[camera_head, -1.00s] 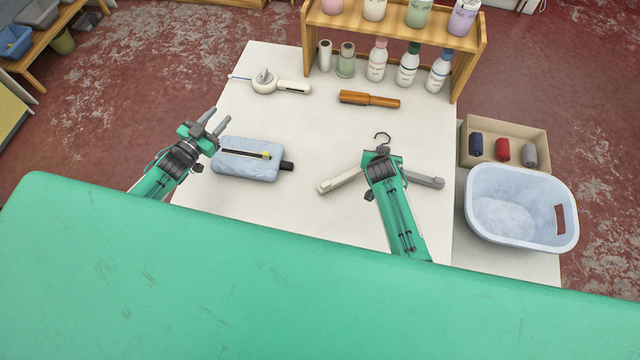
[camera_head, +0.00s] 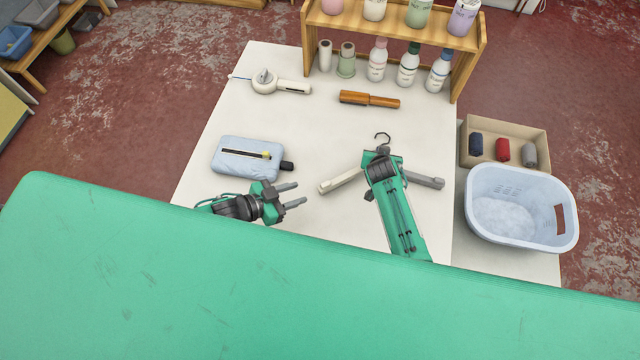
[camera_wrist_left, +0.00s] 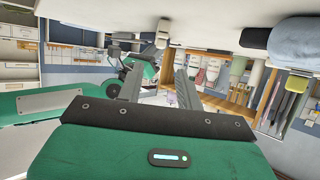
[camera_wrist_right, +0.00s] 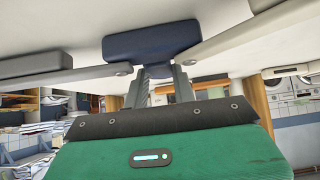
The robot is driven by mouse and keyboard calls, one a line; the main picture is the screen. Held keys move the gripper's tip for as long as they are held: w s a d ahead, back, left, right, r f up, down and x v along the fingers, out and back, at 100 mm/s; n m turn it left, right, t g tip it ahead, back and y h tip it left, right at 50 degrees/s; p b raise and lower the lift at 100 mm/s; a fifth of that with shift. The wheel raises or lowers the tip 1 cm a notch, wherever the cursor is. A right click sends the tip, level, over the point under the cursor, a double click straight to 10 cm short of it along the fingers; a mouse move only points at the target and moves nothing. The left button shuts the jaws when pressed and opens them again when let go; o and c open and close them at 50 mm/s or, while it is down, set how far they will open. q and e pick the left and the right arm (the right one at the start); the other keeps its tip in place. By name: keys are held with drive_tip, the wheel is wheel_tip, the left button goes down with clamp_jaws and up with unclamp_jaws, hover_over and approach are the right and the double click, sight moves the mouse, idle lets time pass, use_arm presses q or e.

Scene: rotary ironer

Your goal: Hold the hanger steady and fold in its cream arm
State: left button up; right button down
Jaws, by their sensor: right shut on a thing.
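The hanger lies on the white table (camera_head: 300,130), its hook (camera_head: 383,137) pointing to the back. Its cream arm (camera_head: 340,182) spreads to the left and its grey arm (camera_head: 425,180) to the right. In the right wrist view, my right gripper (camera_wrist_right: 160,78) is shut on the hanger's dark blue middle (camera_wrist_right: 150,40). That view also shows the cream arm (camera_wrist_right: 232,38) and grey arm (camera_wrist_right: 35,65) spread apart. My left gripper (camera_head: 300,194) is open and empty, left of the cream arm's tip and apart from it. Its fingers point right. The cream tip shows ahead in the left wrist view (camera_wrist_left: 162,36).
A light blue zipped pouch (camera_head: 245,160) lies just behind my left gripper. A bottle shelf (camera_head: 395,40) stands behind. A basket (camera_head: 520,210) is at right. The green surface (camera_head: 250,290) fills the front.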

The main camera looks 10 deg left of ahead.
sight(325, 184)
use_arm(q)
drive_tip(key=x, duration=0.9)
drive_tip(key=shift+w+d, duration=0.1)
clamp_jaws()
